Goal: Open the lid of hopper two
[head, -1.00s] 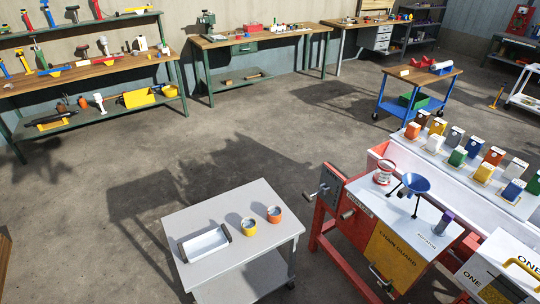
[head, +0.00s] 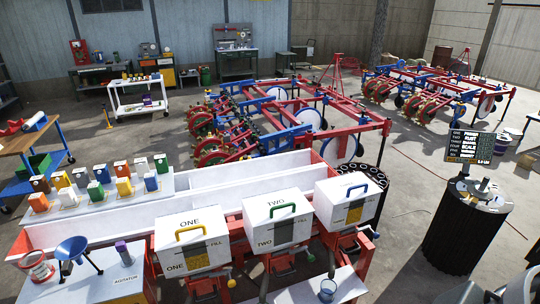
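Hopper two (head: 278,221) is a white box in the middle of a row of three on the red planter frame. Its lid, marked TWO, looks shut and carries a green handle (head: 282,208). Hopper one (head: 191,241), with a yellow handle, stands to its left. A third hopper (head: 347,203), with a blue handle, stands to its right. Both of these also look shut. Neither of my grippers shows in the head view.
A blue funnel (head: 72,250) and a red-rimmed pail (head: 37,266) stand at the left front. Several coloured packets line the white shelf behind the trough (head: 200,197). A dark ribbed drum (head: 462,236) stands at the right. Open floor lies between the hoppers and the drum.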

